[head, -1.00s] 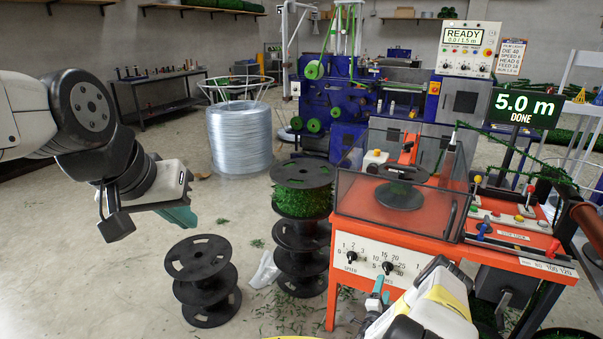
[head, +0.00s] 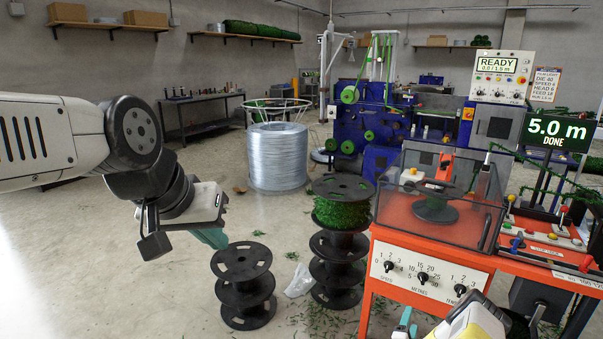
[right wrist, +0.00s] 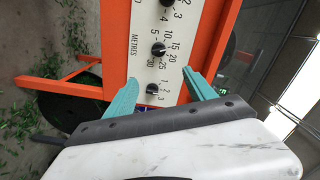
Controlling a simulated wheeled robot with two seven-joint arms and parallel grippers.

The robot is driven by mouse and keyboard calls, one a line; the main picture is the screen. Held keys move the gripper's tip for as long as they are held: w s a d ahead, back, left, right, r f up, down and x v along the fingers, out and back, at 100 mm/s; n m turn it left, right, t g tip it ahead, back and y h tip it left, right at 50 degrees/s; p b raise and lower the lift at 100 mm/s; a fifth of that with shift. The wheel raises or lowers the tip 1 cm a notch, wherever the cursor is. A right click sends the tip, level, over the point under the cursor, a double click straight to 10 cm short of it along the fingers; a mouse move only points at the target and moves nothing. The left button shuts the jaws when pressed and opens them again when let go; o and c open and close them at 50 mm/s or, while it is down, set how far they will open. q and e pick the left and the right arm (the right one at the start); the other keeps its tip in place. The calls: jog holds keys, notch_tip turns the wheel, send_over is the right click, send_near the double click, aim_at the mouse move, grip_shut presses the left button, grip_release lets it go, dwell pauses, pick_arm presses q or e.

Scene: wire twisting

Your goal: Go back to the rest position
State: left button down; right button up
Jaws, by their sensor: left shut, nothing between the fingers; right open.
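My left gripper (head: 213,238) is at the left in the head view, shut and empty, held in the air above and left of an empty black spool (head: 243,280). My right gripper shows at the bottom edge of the head view (head: 406,318), low in front of the orange machine. In the right wrist view its two teal fingers (right wrist: 160,88) are spread with nothing between them. Beyond them is the machine's white dial panel (right wrist: 145,40), which also shows in the head view (head: 428,283).
The orange machine (head: 335,318) with its clear cover fills the right side. A black spool stack with green wire (head: 341,215) stands left of it. A wire coil (head: 278,157) stands behind. Green scraps litter the floor. Open floor (head: 80,270) lies at the left.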

jog(key=w+a+r+n+y, duration=0.2)
jog(key=w+r+n+y, duration=0.45)
jog(key=w+r, duration=0.95)
jog(key=s+a+r+n+g+y, duration=0.1)
jog(key=a+r+n+g, duration=0.3)
jog(key=r, duration=0.8)
jog(key=s+a+r+n+t+y, duration=0.1)
jog(key=s+a+r+n+y, duration=0.3)
jog(key=r, duration=0.9)
jog(key=s+a+r+n+g+h, duration=0.1)
jog(key=s+a+r+g, duration=0.1)
jog(key=s+a+r, duration=0.35)
jog(key=s+a+r+n+g+h, duration=0.1)
jog(key=s+a+r, duration=0.2)
jog(key=s+r, duration=0.55)
jog(key=s+a+n+g+y, duration=0.1)
jog(key=s+a+n, duration=0.1)
jog(key=s, duration=1)
jog(key=s+a+r+n+g+y, duration=0.1)
jog(key=s+a+g, duration=0.1)
jog(key=s, duration=1.1)
jog(key=shift+s+a+r+n, duration=0.25)
jog(key=shift+a+n, duration=0.1)
jog(key=shift+a, duration=0.3)
